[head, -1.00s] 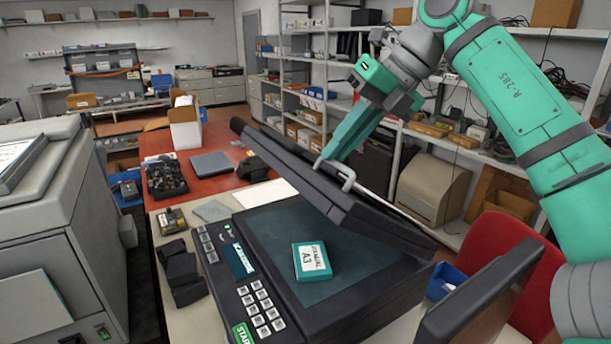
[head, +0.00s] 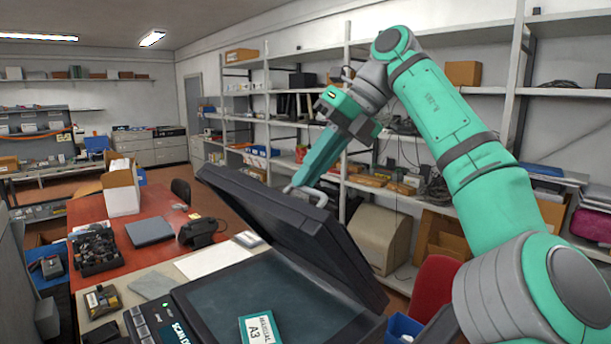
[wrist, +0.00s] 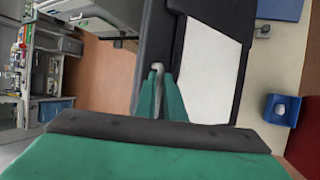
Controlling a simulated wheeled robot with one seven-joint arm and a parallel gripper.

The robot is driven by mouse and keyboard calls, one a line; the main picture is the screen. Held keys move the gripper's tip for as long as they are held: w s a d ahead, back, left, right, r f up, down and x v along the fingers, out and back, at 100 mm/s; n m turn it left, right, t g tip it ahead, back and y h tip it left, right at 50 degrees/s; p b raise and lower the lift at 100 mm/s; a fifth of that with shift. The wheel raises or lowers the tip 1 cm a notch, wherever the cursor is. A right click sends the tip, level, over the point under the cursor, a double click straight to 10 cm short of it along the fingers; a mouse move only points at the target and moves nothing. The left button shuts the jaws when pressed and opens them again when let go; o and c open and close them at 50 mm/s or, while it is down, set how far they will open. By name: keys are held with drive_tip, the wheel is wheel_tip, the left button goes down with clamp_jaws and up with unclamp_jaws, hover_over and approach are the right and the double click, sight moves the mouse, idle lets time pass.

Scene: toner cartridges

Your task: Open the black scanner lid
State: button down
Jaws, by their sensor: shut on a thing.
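The black scanner lid (head: 285,225) stands tilted up over the scanner, hinged side toward the right and its near underside showing. A pale bar handle (head: 319,197) sits on the lid's raised top side. My gripper (head: 294,187) reaches down from the upper right and is shut on the handle. In the wrist view my green fingers (wrist: 158,75) close around the grey handle against the dark lid (wrist: 157,40). The scanner glass (head: 215,296) is uncovered. A teal box marked A3 (head: 258,328) lies on it, cut off by the bottom edge.
A red table (head: 85,215) holds an open carton (head: 120,190) and a grey flat case (head: 149,232). Shelves (head: 400,150) line the wall behind my arm. A blue bin (head: 402,328) and a red chair (head: 437,278) stand right of the scanner.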

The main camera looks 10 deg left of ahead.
drive_tip(key=shift+w+d+f, duration=0.25)
drive_tip(key=shift+d+f, duration=0.15)
drive_tip(key=shift+f, duration=0.1)
drive_tip(key=c, duration=1.8)
unclamp_jaws()
drive_tip(key=shift+w+d, duration=0.15)
drive_tip(key=shift+w, duration=0.05)
drive_tip(key=shift+c, duration=0.2)
drive_tip(key=shift+s+a+r, duration=0.1)
drive_tip(key=shift+s+a, duration=0.05)
drive_tip(key=shift+a, duration=0.1)
drive_tip(key=shift+a+r, duration=0.1)
drive_tip(key=shift+s, duration=0.1)
